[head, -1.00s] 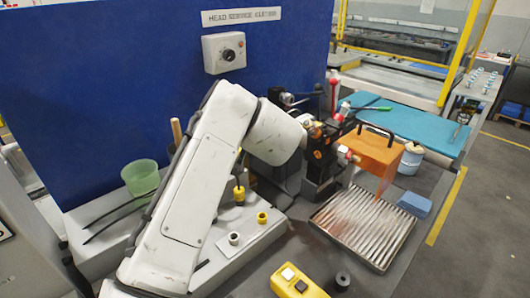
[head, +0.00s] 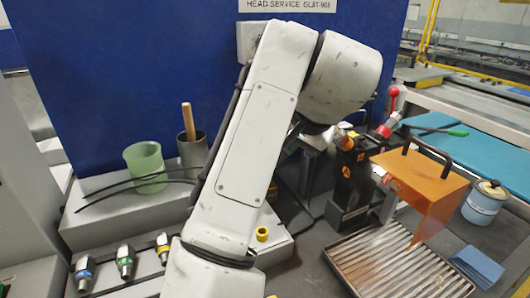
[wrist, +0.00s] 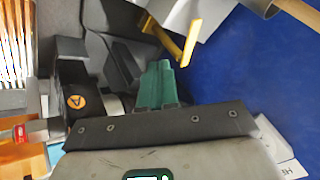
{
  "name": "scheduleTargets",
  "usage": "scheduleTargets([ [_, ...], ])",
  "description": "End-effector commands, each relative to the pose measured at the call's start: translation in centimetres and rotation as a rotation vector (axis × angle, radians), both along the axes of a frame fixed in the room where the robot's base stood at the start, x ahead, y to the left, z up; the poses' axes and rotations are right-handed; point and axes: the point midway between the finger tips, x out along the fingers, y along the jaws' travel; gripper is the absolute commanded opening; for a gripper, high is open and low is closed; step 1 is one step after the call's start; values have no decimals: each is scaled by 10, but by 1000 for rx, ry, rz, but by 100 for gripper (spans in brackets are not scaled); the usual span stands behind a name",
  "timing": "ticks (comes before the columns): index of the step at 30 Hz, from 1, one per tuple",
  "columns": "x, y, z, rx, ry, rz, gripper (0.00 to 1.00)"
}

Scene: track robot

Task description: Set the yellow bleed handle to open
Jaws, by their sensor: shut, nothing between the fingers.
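The yellow bleed handle (wrist: 167,38) shows at the top of the wrist view as a slim yellow lever beside grey metal parts. Its set position cannot be read from this view. I cannot make it out in the head view, where my arm covers that area. My gripper (wrist: 160,68) has teal fingers, shut and empty, pointing toward the yellow handle. A gap appears between the fingertips and the handle, though its depth is unclear. In the head view the gripper is hidden behind my white arm.
A black block with orange markings (head: 347,188) and an orange guard (head: 420,182) stand right of my arm. A ribbed tray (head: 395,262) lies below. A green cup (head: 145,165) and several fittings (head: 125,262) are left. The blue panel (head: 130,75) stands behind.

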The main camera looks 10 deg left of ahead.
Motion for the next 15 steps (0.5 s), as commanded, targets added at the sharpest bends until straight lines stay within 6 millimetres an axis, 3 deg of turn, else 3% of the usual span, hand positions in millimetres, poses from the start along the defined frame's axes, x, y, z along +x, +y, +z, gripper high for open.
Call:
scheduleTargets([
  [9,32,20,-51,0,2,3,0],
  [15,42,46,-48,2,-1,3,0],
])
